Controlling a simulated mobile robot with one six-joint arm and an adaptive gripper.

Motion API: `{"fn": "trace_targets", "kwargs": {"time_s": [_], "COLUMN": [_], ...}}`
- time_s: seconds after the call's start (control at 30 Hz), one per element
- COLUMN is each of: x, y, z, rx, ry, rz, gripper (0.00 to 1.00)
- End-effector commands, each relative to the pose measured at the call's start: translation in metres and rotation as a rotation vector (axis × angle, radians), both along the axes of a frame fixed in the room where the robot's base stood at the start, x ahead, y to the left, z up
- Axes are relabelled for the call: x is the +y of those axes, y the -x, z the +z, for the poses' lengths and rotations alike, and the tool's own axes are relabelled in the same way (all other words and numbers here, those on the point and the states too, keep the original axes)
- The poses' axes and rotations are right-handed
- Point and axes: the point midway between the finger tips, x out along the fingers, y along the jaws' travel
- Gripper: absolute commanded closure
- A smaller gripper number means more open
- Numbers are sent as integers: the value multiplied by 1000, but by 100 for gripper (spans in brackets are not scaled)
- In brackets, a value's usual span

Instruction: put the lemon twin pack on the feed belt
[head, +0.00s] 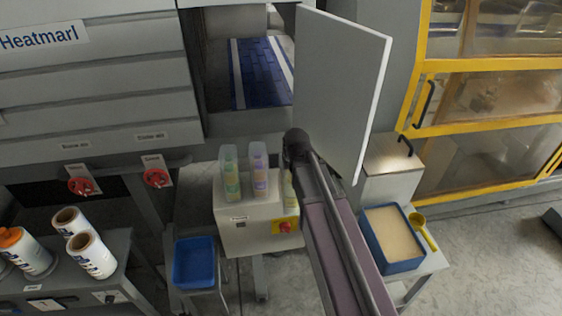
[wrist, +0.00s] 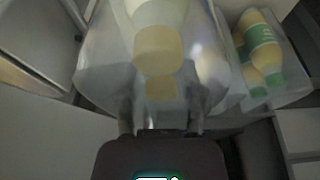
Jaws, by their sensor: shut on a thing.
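My gripper (wrist: 162,120) is shut on a clear-wrapped twin pack with pale yellow labels, which I take for the lemon twin pack (wrist: 158,50). In the head view a pale yellow-green pack (head: 290,192), probably the same one, shows partly behind my arm at the right end of the beige cabinet top. I cannot tell whether it is lifted clear. My gripper is hidden behind my arm there. The blue feed belt (head: 262,72) lies inside the machine opening, behind and above the cabinet, with its right side partly covered by a grey open door (head: 342,85).
A green-and-yellow pack (head: 231,175) and a purple-labelled pack (head: 259,170) stand on the cabinet (head: 232,212). Another pack with a green label (wrist: 262,50) is close right of the held one in the wrist view. A blue tray (head: 194,265) stands lower left.

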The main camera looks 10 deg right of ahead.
Motion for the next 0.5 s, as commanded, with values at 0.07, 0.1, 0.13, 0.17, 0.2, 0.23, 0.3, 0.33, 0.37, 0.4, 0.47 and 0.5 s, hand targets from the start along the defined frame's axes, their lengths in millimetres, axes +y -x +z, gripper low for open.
{"fn": "trace_targets", "kwargs": {"time_s": [0.07, 0.1, 0.13, 0.17, 0.2, 0.23, 0.3, 0.33, 0.37, 0.4, 0.47, 0.5], "x": [1, 1, 2, 2, 2, 3, 3, 4, 4, 4, 5, 5], "y": [-20, -27, -32, -38, -45, -50, -62, -68, -73, -80, -89, -94], "z": [-2, -3, -3, -4, -4, -5, -6, -7, -7, -8, -8, -9], "rx": [-1, -1, -1, -1, -1, -1, -1, -1, -1, -1, -1, -1], "ry": [0, 0, 0, 0, 0, 0, 0, 0, 0, 0, 0, 0], "rz": [0, 0, 0, 0, 0, 0, 0, 0, -1, -1, -1, -1], "gripper": [100, 100, 100, 100, 100, 100, 100, 100, 100, 100, 100, 100]}}
